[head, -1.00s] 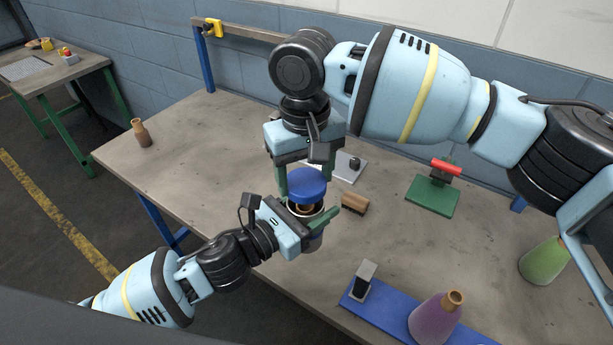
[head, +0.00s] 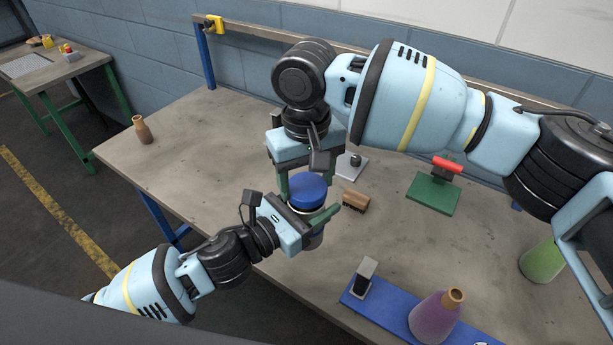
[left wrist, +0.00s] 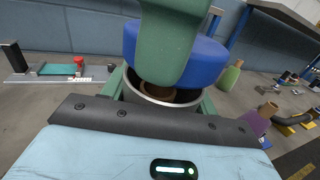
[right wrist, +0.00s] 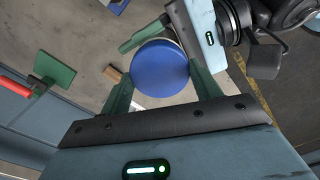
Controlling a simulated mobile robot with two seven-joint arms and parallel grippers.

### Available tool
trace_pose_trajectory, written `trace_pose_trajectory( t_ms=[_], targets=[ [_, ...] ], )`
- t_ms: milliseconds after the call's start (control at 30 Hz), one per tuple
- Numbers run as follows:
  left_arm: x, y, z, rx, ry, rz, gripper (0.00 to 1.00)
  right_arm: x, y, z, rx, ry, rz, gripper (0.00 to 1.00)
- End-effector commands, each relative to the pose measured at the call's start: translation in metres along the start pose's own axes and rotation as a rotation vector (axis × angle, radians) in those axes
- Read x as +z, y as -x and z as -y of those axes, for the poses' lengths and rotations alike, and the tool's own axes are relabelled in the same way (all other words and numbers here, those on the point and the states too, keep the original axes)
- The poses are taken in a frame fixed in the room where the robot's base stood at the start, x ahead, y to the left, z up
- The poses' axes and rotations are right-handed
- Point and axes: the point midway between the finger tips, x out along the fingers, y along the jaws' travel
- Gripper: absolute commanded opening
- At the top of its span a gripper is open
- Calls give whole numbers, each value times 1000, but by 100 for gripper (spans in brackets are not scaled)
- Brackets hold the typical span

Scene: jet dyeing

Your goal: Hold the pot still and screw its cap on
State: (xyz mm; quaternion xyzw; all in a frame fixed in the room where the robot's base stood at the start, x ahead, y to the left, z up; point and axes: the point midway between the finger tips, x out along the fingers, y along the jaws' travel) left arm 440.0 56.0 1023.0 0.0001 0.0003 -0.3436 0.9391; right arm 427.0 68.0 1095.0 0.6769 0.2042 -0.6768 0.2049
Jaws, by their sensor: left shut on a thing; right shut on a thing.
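The round blue cap (head: 307,189) is between the fingers of my right gripper (head: 305,184), which is shut on it from above. The dark grey pot (head: 314,241) is upright in my left gripper (head: 313,216), which is shut around its side. In the left wrist view the cap (left wrist: 205,62) is just above the pot's open metal rim (left wrist: 150,93), with a gap on the near side. Something brown shows inside the mouth. In the right wrist view the cap (right wrist: 160,68) hides most of the pot. A green right finger covers part of the cap in the left wrist view.
A wooden block (head: 355,201) lies right of the pot. A green stand with a red bar (head: 433,194) is farther right. A blue tray (head: 395,307) and purple bottle (head: 436,318) are at the front right. The left tabletop is clear except for a brown bottle (head: 142,130).

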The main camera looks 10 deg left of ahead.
Motion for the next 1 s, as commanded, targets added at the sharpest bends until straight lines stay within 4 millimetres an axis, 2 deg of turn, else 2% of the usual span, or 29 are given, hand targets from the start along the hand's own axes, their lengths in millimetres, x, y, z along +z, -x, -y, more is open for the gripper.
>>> trace_pose_trajectory(
  t_ms=[767, 800, 1000],
  targets=[
    [1, 0, 0, 0, -1, 3, 15, 0, -11, 0, 0, 0, 0, 38],
    [1, 0, 0, 0, -1, 3, 0, 0, -11, 0, 0, 0, 0, 38],
    [1, 0, 0, 0, -1, 2, 0, 0, -11, 0, -1, -95, 0, 38]
  ],
)
